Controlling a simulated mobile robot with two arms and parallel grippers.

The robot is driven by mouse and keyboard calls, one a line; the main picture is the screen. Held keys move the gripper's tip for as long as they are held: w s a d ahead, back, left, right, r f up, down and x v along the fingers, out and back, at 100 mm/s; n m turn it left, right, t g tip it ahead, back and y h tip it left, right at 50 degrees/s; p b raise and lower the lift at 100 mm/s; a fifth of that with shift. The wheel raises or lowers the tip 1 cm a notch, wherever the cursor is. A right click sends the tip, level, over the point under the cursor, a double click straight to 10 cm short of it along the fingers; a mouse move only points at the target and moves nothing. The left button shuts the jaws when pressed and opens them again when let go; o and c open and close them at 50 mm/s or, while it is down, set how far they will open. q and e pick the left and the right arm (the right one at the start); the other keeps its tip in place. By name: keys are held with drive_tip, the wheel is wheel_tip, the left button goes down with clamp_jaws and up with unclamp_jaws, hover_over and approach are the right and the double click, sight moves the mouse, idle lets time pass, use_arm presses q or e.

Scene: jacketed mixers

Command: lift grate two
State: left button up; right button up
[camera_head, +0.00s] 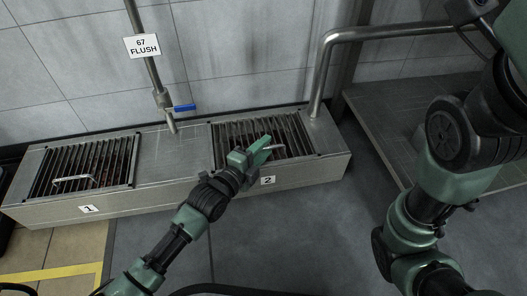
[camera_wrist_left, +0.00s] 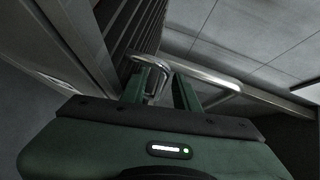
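Grate two (camera_head: 232,150) is a dark slatted grate set in the right part of the long metal trough, above the label "2" (camera_head: 268,181). It lies flat in its opening. Its metal handle (camera_head: 279,149) shows beside my left gripper (camera_head: 262,147), which is over the grate's front middle and hides part of it. In the left wrist view, the two green fingers (camera_wrist_left: 159,92) stand apart. The curved handle (camera_wrist_left: 153,67) shows at and between their tips; I cannot tell whether it touches them. Grate slats (camera_wrist_left: 135,25) show beyond. My right gripper is out of view.
Grate one (camera_head: 85,165) lies in the trough's left part. A flush pipe with a blue-lever valve (camera_head: 184,107) hangs between the grates. A bent steel pipe (camera_head: 318,75) enters the trough's right end (camera_head: 325,135). A low metal platform (camera_head: 400,125) is at the right.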

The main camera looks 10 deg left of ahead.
use_arm(q)
clamp_jaws()
idle(1.4)
